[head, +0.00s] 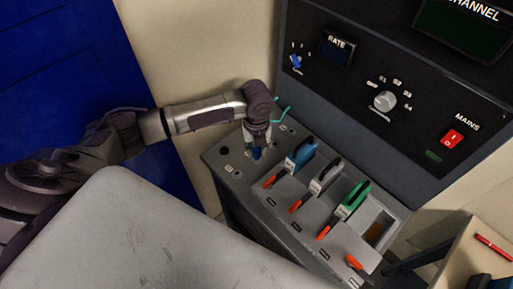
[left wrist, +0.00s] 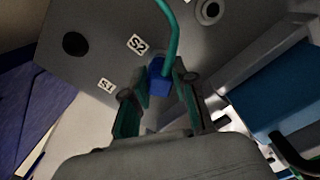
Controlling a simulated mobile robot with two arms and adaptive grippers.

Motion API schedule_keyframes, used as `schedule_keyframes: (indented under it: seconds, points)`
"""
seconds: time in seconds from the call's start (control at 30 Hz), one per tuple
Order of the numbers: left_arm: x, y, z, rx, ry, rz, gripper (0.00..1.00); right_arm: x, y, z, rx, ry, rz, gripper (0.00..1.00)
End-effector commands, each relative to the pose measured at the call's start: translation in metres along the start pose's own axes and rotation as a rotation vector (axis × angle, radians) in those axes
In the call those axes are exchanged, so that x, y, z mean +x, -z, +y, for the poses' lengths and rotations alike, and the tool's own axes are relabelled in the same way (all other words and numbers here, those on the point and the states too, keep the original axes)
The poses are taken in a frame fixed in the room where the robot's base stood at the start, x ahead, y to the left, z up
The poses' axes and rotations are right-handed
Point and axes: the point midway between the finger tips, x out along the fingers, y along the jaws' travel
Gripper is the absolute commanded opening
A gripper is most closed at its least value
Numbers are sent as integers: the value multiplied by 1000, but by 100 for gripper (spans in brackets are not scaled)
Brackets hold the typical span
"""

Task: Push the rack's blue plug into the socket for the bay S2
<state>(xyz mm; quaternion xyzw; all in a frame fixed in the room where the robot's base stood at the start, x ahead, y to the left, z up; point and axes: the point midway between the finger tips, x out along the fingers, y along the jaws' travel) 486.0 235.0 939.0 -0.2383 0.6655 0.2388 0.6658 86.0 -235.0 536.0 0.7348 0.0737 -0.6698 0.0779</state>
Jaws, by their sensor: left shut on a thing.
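My left gripper (head: 257,147) is shut on the blue plug (head: 257,154), over the left part of the grey sloping panel (head: 222,177). In the left wrist view the blue plug (left wrist: 159,78) sits between the two fingers, with a teal cable (left wrist: 173,35) rising from it. The label S2 (left wrist: 137,44) is just beyond the plug, and S1 (left wrist: 106,85) is to its left. A dark round hole (left wrist: 75,43) and a ringed socket (left wrist: 209,10) show on the panel. I cannot tell whether the plug's tip touches a socket. My right gripper is not in view.
Modules with blue (head: 301,154), grey (head: 326,174) and green (head: 353,198) handles and orange levers stand right of the plug. The dark control console (head: 400,110) rises behind. A large grey surface (head: 160,245) fills the front.

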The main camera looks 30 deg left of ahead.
Motion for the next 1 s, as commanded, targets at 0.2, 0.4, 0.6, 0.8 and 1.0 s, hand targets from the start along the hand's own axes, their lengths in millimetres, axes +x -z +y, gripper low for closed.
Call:
schedule_keyframes:
  seconds: [0.2,0.4,0.6,0.8,1.0]
  points:
    - [4,0,0,0,0,0,0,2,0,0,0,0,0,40]
    - [7,0,0,0,0,0,0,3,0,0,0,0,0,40]
    - [8,0,0,0,0,0,0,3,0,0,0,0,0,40]
    - [8,0,0,0,0,0,41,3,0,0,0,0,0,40]
    - [8,0,0,0,0,0,56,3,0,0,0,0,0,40]
